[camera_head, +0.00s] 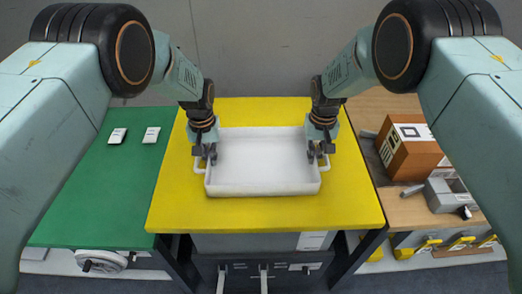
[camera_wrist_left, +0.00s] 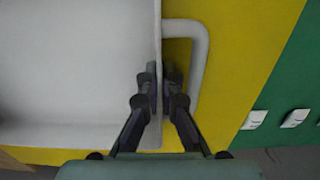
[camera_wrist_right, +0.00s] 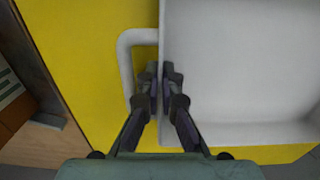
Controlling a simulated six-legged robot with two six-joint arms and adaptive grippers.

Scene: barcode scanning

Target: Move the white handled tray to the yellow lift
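The white handled tray (camera_head: 263,165) is empty and sits over the yellow top of the lift (camera_head: 265,213), near its middle. Whether it rests fully on the surface is hard to tell. My left gripper (camera_head: 206,153) is at the tray's left side, with its fingers closed on both sides of the wall, inside the handle loop (camera_wrist_left: 200,70). My right gripper (camera_head: 318,151) is at the right side in the same way, closed on the wall beside the other handle (camera_wrist_right: 125,65). The tray also shows in both wrist views (camera_wrist_left: 75,65) (camera_wrist_right: 235,70).
A green table (camera_head: 105,195) stands at the left with two small white items (camera_head: 117,136) (camera_head: 151,135) on it. A wooden table at the right holds a brown box (camera_head: 408,152) and a grey device (camera_head: 448,192). Bare yellow surface lies in front of the tray.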

